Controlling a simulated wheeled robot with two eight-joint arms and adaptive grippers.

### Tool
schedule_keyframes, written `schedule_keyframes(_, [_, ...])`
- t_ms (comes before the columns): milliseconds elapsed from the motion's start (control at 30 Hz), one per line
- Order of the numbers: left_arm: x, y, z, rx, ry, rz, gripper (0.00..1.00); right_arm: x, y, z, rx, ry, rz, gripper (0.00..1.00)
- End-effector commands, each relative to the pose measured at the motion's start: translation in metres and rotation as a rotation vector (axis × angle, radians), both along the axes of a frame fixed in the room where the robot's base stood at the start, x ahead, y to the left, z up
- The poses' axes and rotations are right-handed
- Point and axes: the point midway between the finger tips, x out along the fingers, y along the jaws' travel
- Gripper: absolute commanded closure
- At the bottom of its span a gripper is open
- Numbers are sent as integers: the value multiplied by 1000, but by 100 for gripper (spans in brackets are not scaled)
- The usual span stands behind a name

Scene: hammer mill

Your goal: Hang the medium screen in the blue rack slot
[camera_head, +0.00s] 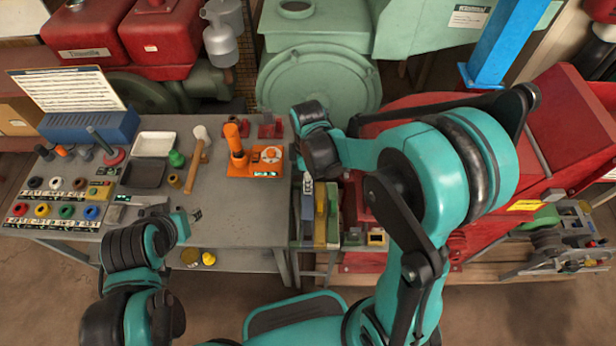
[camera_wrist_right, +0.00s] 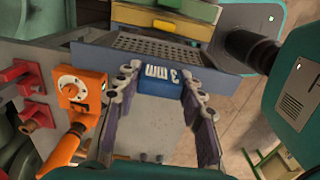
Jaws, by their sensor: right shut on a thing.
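My right gripper (camera_wrist_right: 165,110) has its fingers at the blue-grey screen (camera_wrist_right: 145,45), a perforated piece with a front face marked "3 mm", and is shut on it. In the head view, the right wrist hides most of this grip, and a blue-grey part of the screen (camera_head: 307,207) shows just below it. Yellow and green pieces (camera_head: 326,215) stand close beside it; they also show behind the screen in the right wrist view. I cannot make out a blue rack slot. My left gripper (camera_head: 138,203) is low over the bench's front edge; its fingers are too unclear to judge.
The grey bench (camera_head: 225,215) holds an orange device (camera_head: 240,155), a mallet (camera_head: 197,160), trays (camera_head: 150,160) and coloured knobs (camera_head: 65,210). The red mill (camera_head: 560,130) stands right, under my right arm. A blue post (camera_head: 505,45) rises behind. The bench's right front is mostly clear.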

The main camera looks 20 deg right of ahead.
Motion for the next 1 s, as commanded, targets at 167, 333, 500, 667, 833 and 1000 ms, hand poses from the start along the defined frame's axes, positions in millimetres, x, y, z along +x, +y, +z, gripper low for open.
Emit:
schedule_keyframes(167, [0, 0, -18, 0, 0, 0, 61, 0, 0, -20, 0, 0, 0, 96])
schedule_keyframes(333, [0, 0, -23, 0, 0, 0, 61, 0, 0, -27, 0, 0, 0, 96])
schedule_keyframes(500, [0, 0, -23, 0, 0, 0, 61, 0, 0, -27, 0, 0, 0, 96])
schedule_keyframes(667, [0, 0, -23, 0, 0, 0, 61, 0, 0, -27, 0, 0, 0, 96])
schedule_keyframes(833, [0, 0, -23, 0, 0, 0, 61, 0, 0, -27, 0, 0, 0, 96])
schedule_keyframes(1000, [0, 0, -24, 0, 0, 0, 61, 0, 0, -27, 0, 0, 0, 96])
